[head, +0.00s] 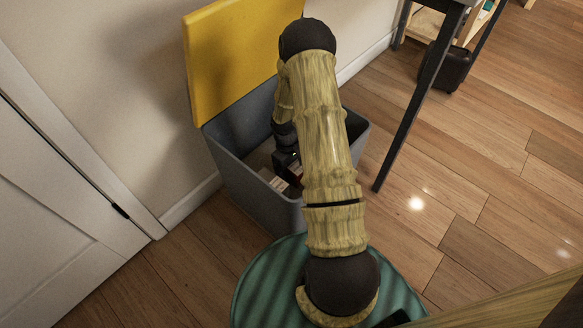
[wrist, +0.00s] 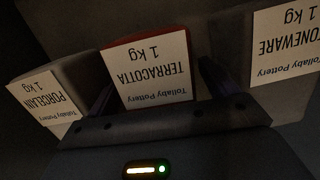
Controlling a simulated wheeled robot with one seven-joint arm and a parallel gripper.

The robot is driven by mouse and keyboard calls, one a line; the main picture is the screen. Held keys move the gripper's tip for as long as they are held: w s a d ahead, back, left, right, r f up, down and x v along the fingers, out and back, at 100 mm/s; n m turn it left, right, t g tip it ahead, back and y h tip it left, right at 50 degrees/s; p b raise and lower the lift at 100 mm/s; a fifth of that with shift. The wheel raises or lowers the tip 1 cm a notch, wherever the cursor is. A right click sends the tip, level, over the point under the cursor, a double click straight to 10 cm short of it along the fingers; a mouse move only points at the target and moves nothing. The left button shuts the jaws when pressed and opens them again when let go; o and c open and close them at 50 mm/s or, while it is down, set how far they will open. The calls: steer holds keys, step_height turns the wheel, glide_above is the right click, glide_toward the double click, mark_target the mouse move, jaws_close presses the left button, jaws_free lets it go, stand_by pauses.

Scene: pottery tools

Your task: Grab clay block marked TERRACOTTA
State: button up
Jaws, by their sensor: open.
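The TERRACOTTA clay block (wrist: 145,70) has a white label, upside down in the wrist view, and a red-brown edge. It stands in the grey bin (head: 232,165) between a PORCELAIN block (wrist: 50,95) on the left and a STONEWARE block (wrist: 285,45) on the right. My gripper (wrist: 158,88) is open, with one dark finger at each side of the TERRACOTTA block. I cannot tell whether the fingers touch it. In the head view my gripper (head: 290,170) is down inside the bin, and my arm hides much of the bin.
The bin's yellow lid (head: 235,60) stands open against the wall. A dark table leg (head: 415,105) rises right of the bin. A white door (head: 60,200) is at the left. Wooden floor (head: 480,190) is clear at the right.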

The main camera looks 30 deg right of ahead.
steer(key=c, duration=1.8)
steer(key=shift+c, duration=0.2)
steer(key=shift+r, duration=0.1)
step_height(320, 180, up, 10)
steer(key=p, duration=0.6)
